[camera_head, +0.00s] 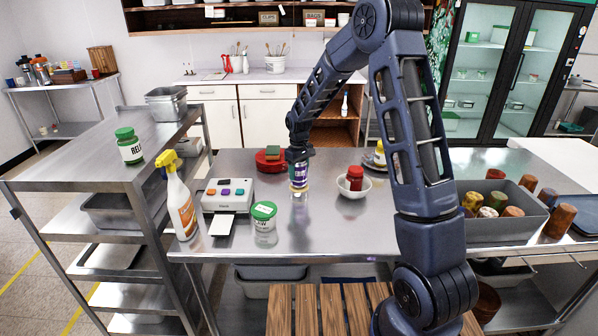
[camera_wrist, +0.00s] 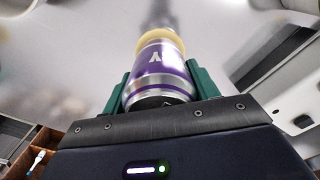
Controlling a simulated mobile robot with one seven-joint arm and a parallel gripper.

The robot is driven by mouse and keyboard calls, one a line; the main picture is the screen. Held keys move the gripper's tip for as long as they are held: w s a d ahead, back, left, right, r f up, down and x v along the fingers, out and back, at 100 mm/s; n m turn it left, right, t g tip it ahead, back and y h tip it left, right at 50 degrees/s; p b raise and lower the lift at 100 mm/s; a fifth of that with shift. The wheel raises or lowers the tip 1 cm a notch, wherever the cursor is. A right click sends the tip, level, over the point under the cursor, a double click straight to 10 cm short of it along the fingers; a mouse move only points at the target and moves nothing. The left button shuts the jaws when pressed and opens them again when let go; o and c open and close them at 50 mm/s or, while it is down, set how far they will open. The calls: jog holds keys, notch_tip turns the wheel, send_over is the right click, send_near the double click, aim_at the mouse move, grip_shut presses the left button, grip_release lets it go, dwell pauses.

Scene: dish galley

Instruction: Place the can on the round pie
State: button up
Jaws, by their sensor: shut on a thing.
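The can (camera_head: 299,171) is purple with white bands and is held upright by my gripper (camera_head: 298,155) over the middle of the steel table. In the wrist view the can (camera_wrist: 160,70) sits between the two green fingers (camera_wrist: 159,88), which are shut on it. A yellowish round band (camera_head: 299,188) shows at the can's lower end; I cannot tell whether it is part of the can or a separate round thing touching it. I cannot clearly make out a round pie elsewhere.
A red round thing (camera_head: 270,163) with a green-brown block is behind left of the can. A white bowl (camera_head: 353,187) holding a red-lidded jar stands to its right. A green-lidded jar (camera_head: 264,222), label printer (camera_head: 228,195) and spray bottle (camera_head: 178,199) are to the left.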

jog(key=shift+f, duration=0.15)
jog(key=o, duration=1.2)
